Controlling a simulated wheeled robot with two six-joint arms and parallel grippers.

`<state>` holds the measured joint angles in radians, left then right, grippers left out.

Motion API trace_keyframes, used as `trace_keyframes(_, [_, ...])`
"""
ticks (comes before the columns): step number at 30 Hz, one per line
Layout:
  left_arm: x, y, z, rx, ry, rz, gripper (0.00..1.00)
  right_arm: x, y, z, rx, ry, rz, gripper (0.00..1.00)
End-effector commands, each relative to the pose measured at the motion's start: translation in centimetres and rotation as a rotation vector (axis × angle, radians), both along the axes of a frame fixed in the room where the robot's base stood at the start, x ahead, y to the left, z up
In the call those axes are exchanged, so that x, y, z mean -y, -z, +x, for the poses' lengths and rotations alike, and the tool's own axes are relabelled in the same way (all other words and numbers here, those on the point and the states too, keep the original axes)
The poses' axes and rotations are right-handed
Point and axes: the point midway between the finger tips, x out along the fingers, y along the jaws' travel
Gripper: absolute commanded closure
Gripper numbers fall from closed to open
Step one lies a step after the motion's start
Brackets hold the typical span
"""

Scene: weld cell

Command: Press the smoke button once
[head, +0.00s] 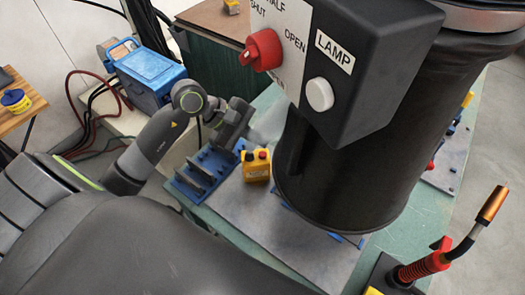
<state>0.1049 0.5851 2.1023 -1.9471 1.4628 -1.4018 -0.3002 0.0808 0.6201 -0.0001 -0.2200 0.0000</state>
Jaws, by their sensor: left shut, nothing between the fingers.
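A dark control box (365,60) hangs close in front at the upper middle. Its white face carries a red rotary knob (262,50) with the words HALF, SHUT and OPEN around it. A round white button (319,94) sits below a LAMP label (334,51). A small yellow box (256,167) with a red and a dark button on top stands on the table. No label reading smoke is legible. My left gripper (236,140) is shut and empty, left of the control box and just above and behind the yellow box. My right gripper is not in view.
A wide black hood cylinder (350,185) fills the right middle. A blue rack (205,172) lies beside the yellow box on the table. A blue machine (148,68) stands behind my left arm. A torch with an orange nozzle (492,205) stands at the lower right.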

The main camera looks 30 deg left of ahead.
Motion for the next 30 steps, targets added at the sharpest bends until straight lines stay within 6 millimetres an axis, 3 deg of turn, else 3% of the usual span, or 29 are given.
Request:
trace_keyframes(9, [0.0, -3.2, 0.0, 0.001, 0.001, 0.001, 1.0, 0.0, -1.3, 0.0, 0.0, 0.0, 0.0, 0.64])
trace_keyframes(30, [0.0, -3.1, 0.0, -0.001, 0.0, 0.0, 1.0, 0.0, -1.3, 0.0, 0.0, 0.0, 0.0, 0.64])
